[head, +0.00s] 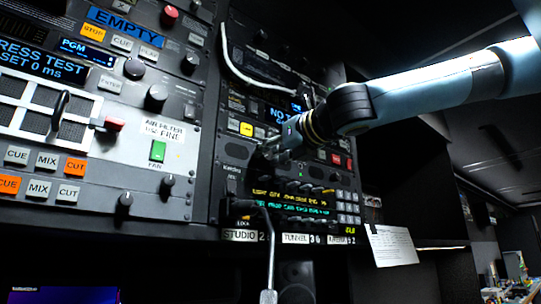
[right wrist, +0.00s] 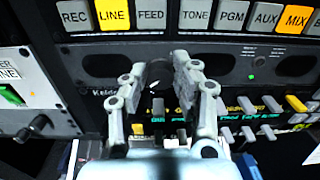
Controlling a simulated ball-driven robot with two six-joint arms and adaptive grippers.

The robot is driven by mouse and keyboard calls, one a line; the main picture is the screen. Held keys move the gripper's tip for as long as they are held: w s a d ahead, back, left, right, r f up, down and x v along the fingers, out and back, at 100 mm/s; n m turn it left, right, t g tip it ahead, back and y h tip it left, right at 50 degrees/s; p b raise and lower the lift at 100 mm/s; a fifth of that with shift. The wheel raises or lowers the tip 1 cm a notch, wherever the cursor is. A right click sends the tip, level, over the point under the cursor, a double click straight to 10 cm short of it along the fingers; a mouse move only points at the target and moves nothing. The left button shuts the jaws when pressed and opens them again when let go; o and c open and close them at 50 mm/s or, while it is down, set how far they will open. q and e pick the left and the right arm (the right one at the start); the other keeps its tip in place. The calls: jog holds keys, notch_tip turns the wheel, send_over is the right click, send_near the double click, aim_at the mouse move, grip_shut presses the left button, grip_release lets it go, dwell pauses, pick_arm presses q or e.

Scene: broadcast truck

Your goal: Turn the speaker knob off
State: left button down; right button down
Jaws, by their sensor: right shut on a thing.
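The intercom panel (right wrist: 240,85) is a dark unit with a lit yellow and green text display (head: 290,200). In the right wrist view a round dark knob (right wrist: 159,73) with a small white mark sits on this panel, between two oval speaker grilles. My right gripper (right wrist: 168,78) is shut on this knob, one grey finger on each side. In the head view my right gripper (head: 270,151) reaches in from the right against the panel and hides the knob. My left gripper is in neither view.
A row of labelled buttons (right wrist: 185,15) runs above the knob. Small levers and keys (right wrist: 265,105) lie below right. A gooseneck microphone (head: 271,250) stands before the panel's lower left. A paper sheet (head: 392,245) hangs at right.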

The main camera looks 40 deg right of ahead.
jog(key=shift+a+f+n, duration=0.1)
jog(key=shift+f+n, duration=0.1)
jog(key=shift+n, duration=0.6)
jog(key=c, duration=1)
grip_release()
jog(key=shift+r, duration=0.1)
jog(key=shift+s+a, duration=0.25)
jog(key=shift+s, duration=1.6)
jog(key=shift+s+a, duration=0.2)
jog(key=shift+s, duration=1.65)
